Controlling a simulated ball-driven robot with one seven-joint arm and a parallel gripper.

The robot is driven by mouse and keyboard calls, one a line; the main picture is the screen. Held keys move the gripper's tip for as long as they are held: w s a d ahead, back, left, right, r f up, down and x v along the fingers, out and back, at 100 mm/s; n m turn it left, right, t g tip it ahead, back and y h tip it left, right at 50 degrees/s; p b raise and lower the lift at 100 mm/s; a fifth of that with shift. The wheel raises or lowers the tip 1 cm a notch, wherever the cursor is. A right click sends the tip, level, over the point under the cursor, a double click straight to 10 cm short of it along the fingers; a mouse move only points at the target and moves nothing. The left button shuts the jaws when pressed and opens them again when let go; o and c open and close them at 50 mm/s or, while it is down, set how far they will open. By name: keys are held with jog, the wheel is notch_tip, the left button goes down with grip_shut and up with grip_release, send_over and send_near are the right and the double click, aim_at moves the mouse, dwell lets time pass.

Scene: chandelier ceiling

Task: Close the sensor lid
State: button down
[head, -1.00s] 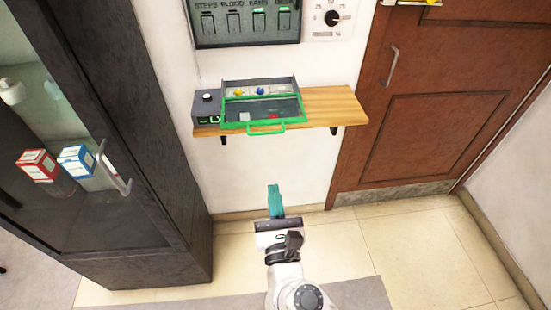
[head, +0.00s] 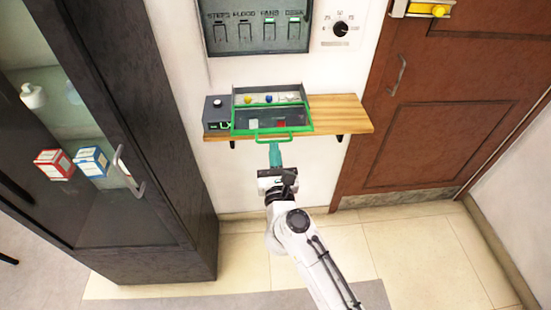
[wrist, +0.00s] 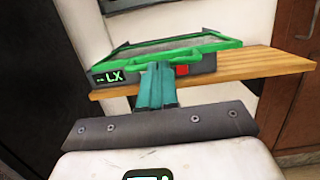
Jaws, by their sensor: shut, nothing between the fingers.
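My gripper (head: 275,149) has teal fingers, shut and empty. It is just below the handle in the head view; its tips (wrist: 157,68) overlap the frame's near edge in the wrist view. Contact is unclear.
The wooden shelf (head: 345,112) has bare room to the right. A small grey unit (head: 217,108) with a knob adjoins the box at left. A wall panel (head: 258,35) hangs above. A dark cabinet (head: 130,130) stands left and a brown door (head: 440,110) right.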

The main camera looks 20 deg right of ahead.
aim_at(271, 122)
jog(key=b+x, duration=0.1)
jog(key=x, duration=0.2)
jog(key=f+x, duration=0.1)
jog(key=x, duration=0.3)
jog(key=f+b+x, duration=0.1)
jog(key=x, duration=0.3)
jog(key=shift+w+d+f+b, duration=0.1)
jog(key=shift+d+b, duration=0.1)
jog(key=shift+b, duration=0.15)
jog(key=shift+w+d, duration=0.1)
jog(key=shift+w, duration=0.2)
jog(key=shift+r, duration=0.35)
